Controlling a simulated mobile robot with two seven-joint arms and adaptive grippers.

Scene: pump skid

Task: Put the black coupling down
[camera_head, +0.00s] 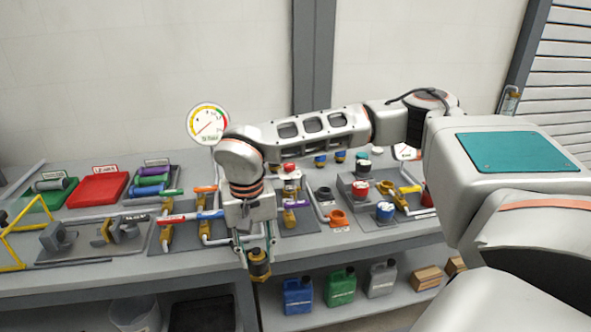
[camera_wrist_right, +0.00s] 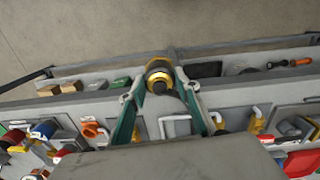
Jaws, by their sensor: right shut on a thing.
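The black coupling (camera_head: 259,265) has a dark body with brass-yellow bands. It hangs from my right gripper (camera_head: 256,250), whose fingers close on it from both sides and point down. In the head view it appears at the bench's front edge, overlapping the lower shelf; its height and distance from the edge are hard to tell. In the right wrist view the coupling (camera_wrist_right: 158,76) shows between the fingertips, with its round yellow-banded end and dark tip visible. My left gripper is not in view.
The bench (camera_head: 90,274) carries a red tray (camera_head: 97,188), a green tray (camera_head: 37,200), grey clamps and coloured pipe fittings. A pressure gauge (camera_head: 208,122) stands behind. Below are blue (camera_head: 298,296), green (camera_head: 341,288) and grey (camera_head: 382,279) jugs. A bare front strip lies left of the gripper.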

